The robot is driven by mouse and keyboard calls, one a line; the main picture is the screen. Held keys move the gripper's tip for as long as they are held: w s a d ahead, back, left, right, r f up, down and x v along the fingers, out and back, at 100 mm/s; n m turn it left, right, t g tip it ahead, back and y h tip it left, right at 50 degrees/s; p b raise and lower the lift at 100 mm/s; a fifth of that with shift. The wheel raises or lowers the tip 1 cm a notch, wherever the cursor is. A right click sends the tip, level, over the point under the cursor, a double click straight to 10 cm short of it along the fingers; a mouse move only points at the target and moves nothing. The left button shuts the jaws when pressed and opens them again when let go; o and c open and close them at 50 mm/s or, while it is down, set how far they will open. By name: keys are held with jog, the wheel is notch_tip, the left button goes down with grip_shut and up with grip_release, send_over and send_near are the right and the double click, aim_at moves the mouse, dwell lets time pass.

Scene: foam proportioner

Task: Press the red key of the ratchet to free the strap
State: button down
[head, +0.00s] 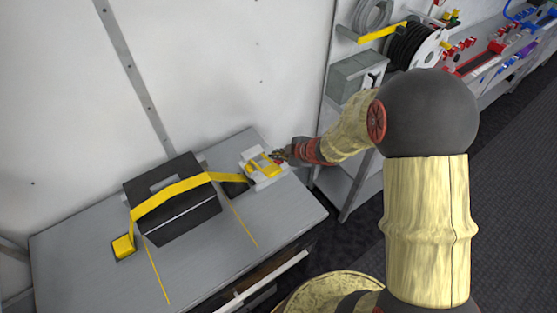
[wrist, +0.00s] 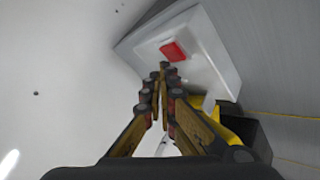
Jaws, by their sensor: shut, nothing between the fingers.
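The ratchet (head: 247,156) is a pale block with a yellow frame at the right end of the grey bench. Its red key (wrist: 173,51) shows clearly on the pale housing (wrist: 214,52) in the wrist view. A yellow strap (head: 172,191) runs from the ratchet over a black case (head: 183,222) to a yellow anchor (head: 123,246). My gripper (head: 280,155) is at the ratchet's right end. In the wrist view my gripper (wrist: 166,70) is shut and empty, its tips just below the red key in the picture. I cannot tell whether they touch it.
The grey bench (head: 85,278) has free room at its front, with thin yellow lines on it. A white wall stands behind. A shelf rack at the right holds a grey box (head: 352,78), a black hose reel (head: 408,45) and several coloured fittings.

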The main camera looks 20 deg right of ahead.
notch_tip(320, 180, up, 5)
jog(key=p, duration=0.5)
dwell(0.8)
